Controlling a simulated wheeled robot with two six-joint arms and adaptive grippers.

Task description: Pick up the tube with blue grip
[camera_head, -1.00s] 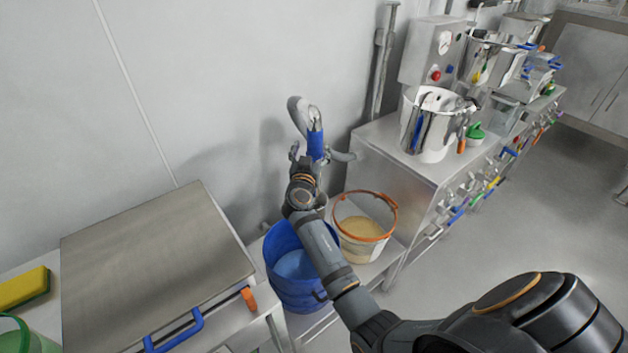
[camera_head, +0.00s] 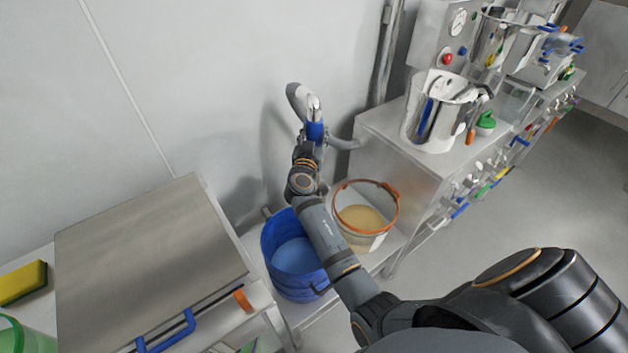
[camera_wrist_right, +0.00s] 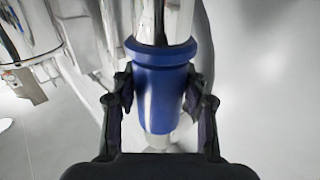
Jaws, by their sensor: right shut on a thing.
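The tube with blue grip shows in the head view as a curved metal tube (camera_head: 301,98) with a blue sleeve (camera_head: 315,132), near the wall. In the right wrist view the blue grip (camera_wrist_right: 160,88) stands between my finger pads, with shiny tube above and below it. My right gripper (camera_wrist_right: 160,105) is shut on the blue grip, one finger on each side. In the head view my right gripper (camera_head: 312,142) is partly hidden by my own arm. My left gripper is in neither view.
Below my right arm are a blue bucket (camera_head: 291,252) and a clear bucket with an orange rim (camera_head: 366,212), holding tan material. A steel cabinet (camera_head: 392,165) with a metal pot (camera_head: 436,112) stands to the right. A steel-topped table (camera_head: 140,265) is at left.

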